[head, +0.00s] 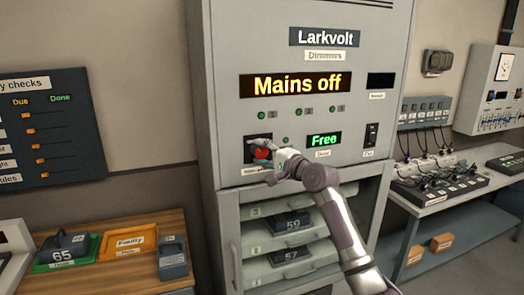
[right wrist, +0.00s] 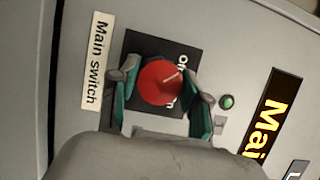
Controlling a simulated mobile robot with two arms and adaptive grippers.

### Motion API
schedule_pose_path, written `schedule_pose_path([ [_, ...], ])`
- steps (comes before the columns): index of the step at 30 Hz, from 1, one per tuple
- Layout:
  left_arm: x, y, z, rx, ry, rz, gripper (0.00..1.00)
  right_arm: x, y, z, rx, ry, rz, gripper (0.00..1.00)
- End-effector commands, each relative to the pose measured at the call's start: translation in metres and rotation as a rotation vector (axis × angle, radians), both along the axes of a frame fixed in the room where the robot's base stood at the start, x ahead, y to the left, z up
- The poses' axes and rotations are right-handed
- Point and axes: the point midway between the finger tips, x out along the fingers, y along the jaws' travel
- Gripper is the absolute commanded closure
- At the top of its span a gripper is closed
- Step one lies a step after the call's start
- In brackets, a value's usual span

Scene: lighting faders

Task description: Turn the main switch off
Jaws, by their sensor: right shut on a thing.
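The main switch is a red round knob (right wrist: 163,84) on a dark square plate (right wrist: 148,48), with a "Main switch" label (right wrist: 97,63) beside it. In the head view the red knob (head: 263,154) sits at the lower left of the grey Larkvolt cabinet's (head: 225,60) upper panel. My right gripper (right wrist: 160,88) is shut on the knob, one finger on each side. A light mark shows on the knob's face; the plate's lettering is partly hidden. The display (head: 297,84) reads "Mains off". My left gripper is not in view.
A "Free" display (head: 324,140) and a fan switch (head: 371,135) are right of the knob. Below are open shelves with numbered modules (head: 290,222). A wooden table (head: 130,275) with trays stands left, a grey bench (head: 440,200) with cabled units right.

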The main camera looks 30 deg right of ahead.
Motion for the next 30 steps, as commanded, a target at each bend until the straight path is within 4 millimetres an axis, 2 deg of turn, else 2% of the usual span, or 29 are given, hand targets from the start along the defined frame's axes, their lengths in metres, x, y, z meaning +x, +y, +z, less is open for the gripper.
schedule_pose_path([
  [18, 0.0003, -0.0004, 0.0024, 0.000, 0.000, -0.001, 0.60, 0.0001, 0.0003, -0.0017, -0.045, 0.013, 0.000, 0.88],
  [19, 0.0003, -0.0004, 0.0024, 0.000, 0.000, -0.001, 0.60, 0.0001, 0.0004, -0.0017, -0.045, 0.013, 0.000, 0.51],
  [21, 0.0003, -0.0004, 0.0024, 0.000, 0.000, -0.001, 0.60, 0.0001, 0.0003, -0.0016, -0.045, 0.013, 0.000, 0.40],
  [24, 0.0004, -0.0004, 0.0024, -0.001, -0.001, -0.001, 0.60, 0.0001, 0.0002, -0.0012, -0.043, 0.012, 0.000, 0.27],
  [30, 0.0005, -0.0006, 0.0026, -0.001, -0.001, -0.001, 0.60, 0.0000, 0.0001, -0.0006, -0.042, 0.012, 0.000, 0.27],
])
